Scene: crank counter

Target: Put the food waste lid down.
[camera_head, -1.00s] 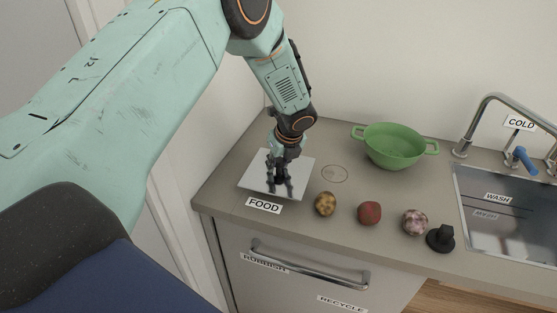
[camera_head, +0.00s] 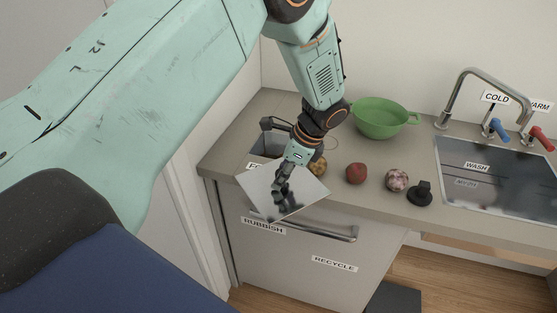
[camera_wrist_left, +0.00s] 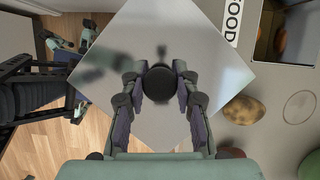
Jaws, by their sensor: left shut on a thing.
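The food waste lid (camera_head: 312,190) is a square, shiny grey plate. My left gripper (camera_head: 280,193) is shut on its dark knob and holds it tilted in the picture, in front of the counter's front edge. In the left wrist view the lid (camera_wrist_left: 215,75) fills the middle, and the fingers of my left gripper (camera_wrist_left: 158,70) close on the round black knob (camera_wrist_left: 158,84) from both sides. The food waste opening (camera_head: 268,144) is uncovered in the counter. The FOOD label is partly hidden by the lid in the head view. My right gripper is not seen.
A potato (camera_head: 318,166), a red fruit (camera_head: 356,173), a mottled ball (camera_head: 397,180) and a black knobbed piece (camera_head: 420,194) stand along the counter's front. A green colander (camera_head: 383,120) is behind them, the sink (camera_head: 490,170) right. A drawer handle (camera_head: 320,232) is below the lid.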

